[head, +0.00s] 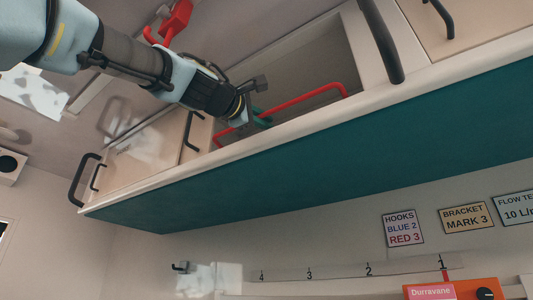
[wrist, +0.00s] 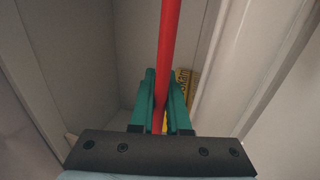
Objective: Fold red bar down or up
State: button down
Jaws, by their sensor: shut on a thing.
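The red bar (head: 300,100) runs along the front of an open recess in the overhead cabinet, just above its pale front edge. It is bent at both ends. My gripper (head: 259,116) reaches in from the upper left and is at the left part of the bar. In the wrist view the bar (wrist: 168,50) runs from the top edge down between the two green fingers (wrist: 160,105), which are shut on it. The stretch of bar behind the gripper's dark plate is hidden.
The recess (head: 300,70) has closed pale doors with black handles (head: 382,40) on either side. A red fitting (head: 175,18) is on the upper wall near my arm. A yellow label (wrist: 184,78) shows inside the recess. Signs (head: 403,228) hang on the wall below.

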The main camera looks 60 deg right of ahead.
jog(key=shift+a+f+h+b, duration=0.25)
jog(key=shift+h+b, duration=0.35)
jog(key=shift+b, duration=1)
jog(key=shift+r+b, duration=0.15)
jog(key=shift+b, duration=0.15)
